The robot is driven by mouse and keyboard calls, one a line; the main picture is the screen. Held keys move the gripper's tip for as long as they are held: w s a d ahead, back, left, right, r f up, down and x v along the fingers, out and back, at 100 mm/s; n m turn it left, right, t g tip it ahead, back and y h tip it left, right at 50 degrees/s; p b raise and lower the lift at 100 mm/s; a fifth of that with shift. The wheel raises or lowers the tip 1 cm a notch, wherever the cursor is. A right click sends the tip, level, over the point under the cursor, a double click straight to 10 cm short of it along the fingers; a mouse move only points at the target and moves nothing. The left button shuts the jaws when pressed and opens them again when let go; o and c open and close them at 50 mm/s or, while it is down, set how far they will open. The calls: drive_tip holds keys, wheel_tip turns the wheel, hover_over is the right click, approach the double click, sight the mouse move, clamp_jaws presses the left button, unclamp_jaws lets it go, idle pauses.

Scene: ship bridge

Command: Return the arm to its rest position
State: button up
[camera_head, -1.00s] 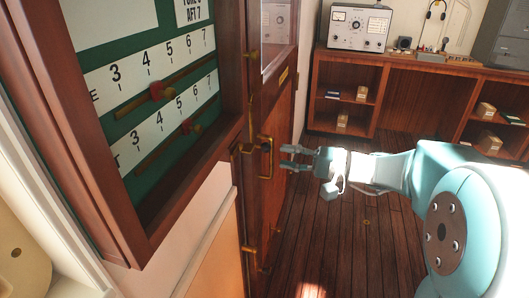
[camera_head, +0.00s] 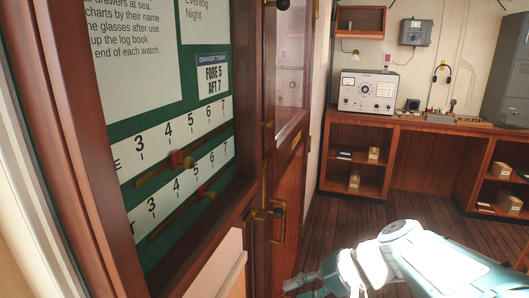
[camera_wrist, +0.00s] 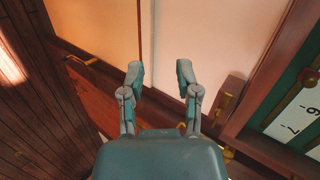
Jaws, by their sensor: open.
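My gripper (camera_wrist: 158,75) is open and empty in the wrist view, its two fingers apart with pale panels and wood trim beyond them. In the head view my gripper (camera_head: 300,285) shows low in the picture, partly cut off by the bottom edge. It is below the brass latch (camera_head: 268,211) on the wooden door and apart from it. My arm reaches in from the lower right, with its upper part lit brightly.
A framed green draught board (camera_head: 200,120) with red sliders on number scales stands close at the left. A wooden shelf counter (camera_head: 400,125) with a grey instrument (camera_head: 367,92) runs along the back. The plank floor (camera_head: 400,205) between is clear.

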drive_tip(key=s+d+f+n+t+h, duration=0.2)
drive_tip(key=s+d+t+h, duration=0.1)
drive_tip(key=s+d+h, duration=0.5)
drive_tip(key=shift+s+f+t+h, duration=0.2)
drive_tip(key=shift+s+t+h, duration=0.1)
drive_tip(key=shift+s+h, duration=0.75)
drive_tip(key=shift+o, duration=0.4)
drive_tip(key=shift+w+d, duration=0.1)
drive_tip(key=shift+w, duration=0.1)
